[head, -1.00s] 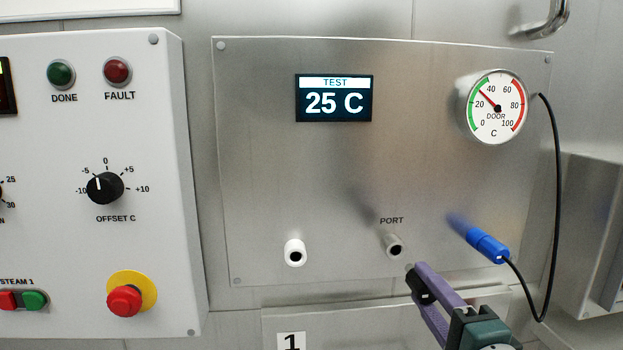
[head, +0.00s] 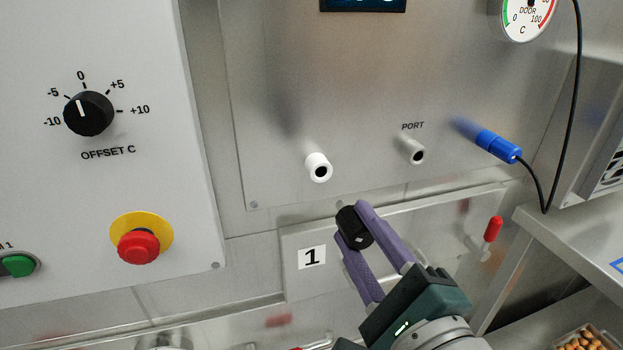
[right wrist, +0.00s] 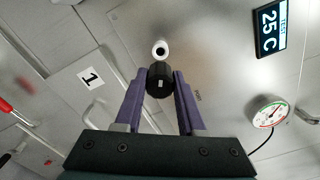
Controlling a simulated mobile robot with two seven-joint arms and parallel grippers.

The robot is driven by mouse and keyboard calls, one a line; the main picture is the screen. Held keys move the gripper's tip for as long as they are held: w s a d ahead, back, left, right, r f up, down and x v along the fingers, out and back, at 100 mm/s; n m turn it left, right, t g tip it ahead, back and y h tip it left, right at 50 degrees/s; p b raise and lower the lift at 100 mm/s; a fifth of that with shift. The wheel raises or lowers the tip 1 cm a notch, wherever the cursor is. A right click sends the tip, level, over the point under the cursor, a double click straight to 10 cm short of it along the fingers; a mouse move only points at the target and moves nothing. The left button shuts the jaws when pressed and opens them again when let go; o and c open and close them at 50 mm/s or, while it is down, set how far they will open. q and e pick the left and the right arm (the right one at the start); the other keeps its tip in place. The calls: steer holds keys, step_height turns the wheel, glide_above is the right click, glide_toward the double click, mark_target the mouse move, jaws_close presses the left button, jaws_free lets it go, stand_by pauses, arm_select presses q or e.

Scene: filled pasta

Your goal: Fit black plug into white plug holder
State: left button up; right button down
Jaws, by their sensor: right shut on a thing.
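My right gripper (head: 358,232) is shut on the black plug (head: 350,224), a short dark cylinder between its purple fingertips. In the head view the plug is below and a little right of the white plug holder (head: 319,167), a white tube with a dark hole on the metal panel. The two look apart there. In the right wrist view the black plug (right wrist: 160,82) lies between the fingertips (right wrist: 160,88), and the white holder (right wrist: 161,48) shows just beyond it, its hole empty. My left gripper is not in view.
A grey socket marked PORT (head: 414,150) is right of the white holder. A blue probe (head: 497,146) with a black cable is further right. A white control box with a red stop button (head: 138,247) is at left. A door marked 1 (head: 312,257) is below.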

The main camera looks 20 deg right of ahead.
mark_target(341, 203)
steer(key=shift+w, duration=0.6)
steer(key=shift+w+b, duration=1)
steer(key=shift+w, duration=1.35)
steer(key=shift+w+a+b, duration=0.1)
steer(key=shift+w+b, duration=0.25)
steer(key=shift+w, duration=0.2)
steer(key=shift+w+b, duration=0.55)
steer(key=shift+w, duration=0.6)
